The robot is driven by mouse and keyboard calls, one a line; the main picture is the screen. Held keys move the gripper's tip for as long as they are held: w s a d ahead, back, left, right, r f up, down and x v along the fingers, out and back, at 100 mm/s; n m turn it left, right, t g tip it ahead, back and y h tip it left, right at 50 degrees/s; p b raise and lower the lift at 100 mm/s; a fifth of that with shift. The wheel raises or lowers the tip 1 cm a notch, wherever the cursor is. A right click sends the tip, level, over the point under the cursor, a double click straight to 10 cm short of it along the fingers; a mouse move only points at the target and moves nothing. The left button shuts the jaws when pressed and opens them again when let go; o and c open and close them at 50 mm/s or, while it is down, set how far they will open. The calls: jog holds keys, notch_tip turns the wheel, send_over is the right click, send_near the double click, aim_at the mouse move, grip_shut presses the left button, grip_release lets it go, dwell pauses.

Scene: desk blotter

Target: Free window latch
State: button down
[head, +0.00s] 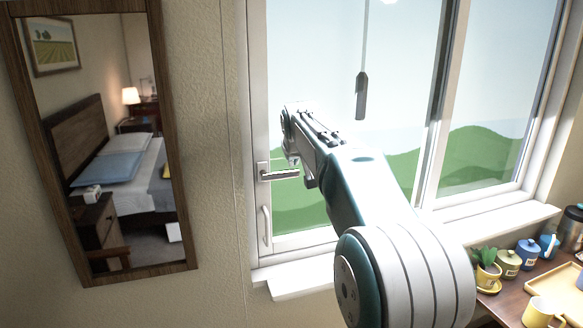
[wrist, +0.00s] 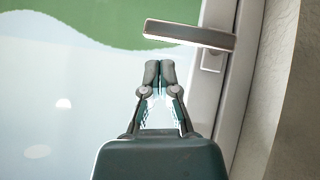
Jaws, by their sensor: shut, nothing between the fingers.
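The window latch (head: 279,174) is a metal lever on a plate at the left side of the window frame, and its handle lies about horizontal. In the wrist view the latch handle (wrist: 188,35) crosses near the top, with its plate (wrist: 212,60) on the pale frame at right. My gripper (wrist: 158,64) is shut and empty, with its fingertips together just below the handle in that picture, apart from it. In the head view my arm reaches toward the window, and my gripper (head: 290,125) is near the latch; its fingertips are hard to make out.
A second, curved handle (head: 266,226) is lower on the frame. A dark pull (head: 361,96) hangs on a cord before the glass. A mirror (head: 100,140) hangs at left. A desk at lower right holds a potted plant (head: 486,268), jars and a yellow mug (head: 541,312).

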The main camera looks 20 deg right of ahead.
jog(key=v, duration=0.4)
jog(key=d+v, duration=0.1)
jog(key=v, duration=0.1)
jog(key=shift+a, duration=0.1)
jog(key=s+a+f+g+y, duration=0.1)
jog(key=s+a+f, duration=0.2)
jog(key=s, duration=0.8)
jog(key=s+a+f+g, duration=0.1)
jog(key=s+a+f, duration=0.2)
jog(key=s, duration=0.7)
jog(key=s+a+f+m+g+y, duration=0.1)
jog(key=s+a+f, duration=0.1)
jog(key=s+f, duration=1.1)
jog(key=s, duration=0.4)
jog(key=shift+f, duration=0.25)
